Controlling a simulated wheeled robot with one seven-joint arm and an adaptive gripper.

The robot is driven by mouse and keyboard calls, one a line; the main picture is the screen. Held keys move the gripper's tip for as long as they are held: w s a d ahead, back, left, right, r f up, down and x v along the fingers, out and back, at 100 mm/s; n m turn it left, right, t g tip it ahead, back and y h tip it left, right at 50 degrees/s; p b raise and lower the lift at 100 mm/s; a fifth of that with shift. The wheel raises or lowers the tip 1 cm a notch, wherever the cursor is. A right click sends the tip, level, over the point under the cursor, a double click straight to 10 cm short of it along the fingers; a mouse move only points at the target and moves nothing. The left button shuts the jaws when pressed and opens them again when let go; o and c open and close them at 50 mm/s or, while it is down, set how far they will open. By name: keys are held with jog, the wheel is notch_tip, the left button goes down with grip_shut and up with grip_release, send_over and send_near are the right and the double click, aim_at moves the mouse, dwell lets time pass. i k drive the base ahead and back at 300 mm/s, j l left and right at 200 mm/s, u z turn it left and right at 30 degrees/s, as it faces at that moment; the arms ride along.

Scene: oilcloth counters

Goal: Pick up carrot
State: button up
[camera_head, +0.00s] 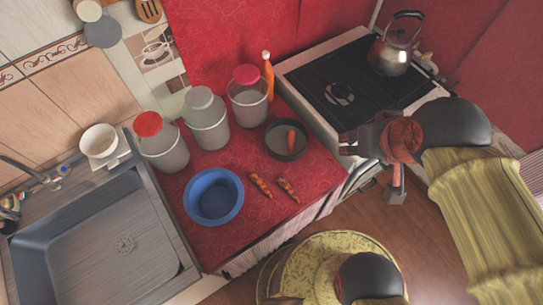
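A smooth orange carrot (291,139) lies in a dark round bowl (272,151) on the red counter. Two mottled orange-brown, carrot-like pieces (261,186) (288,189) lie side by side on the counter, in front of that bowl. My gripper (370,167) is to the right of the counter, above the floor by the stove front. Its two fingers are spread apart, with nothing seen between them. It is apart from the carrot and from the two mottled pieces.
A blue bowl (214,196) stands left of the mottled pieces. Lidded jars (161,143) (206,119) (249,97) and an orange bottle (267,76) line the back. A sink (110,240) is left; a stove (355,78) with a kettle (393,54) is right.

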aim_at(253, 178)
jog(key=u, duration=1)
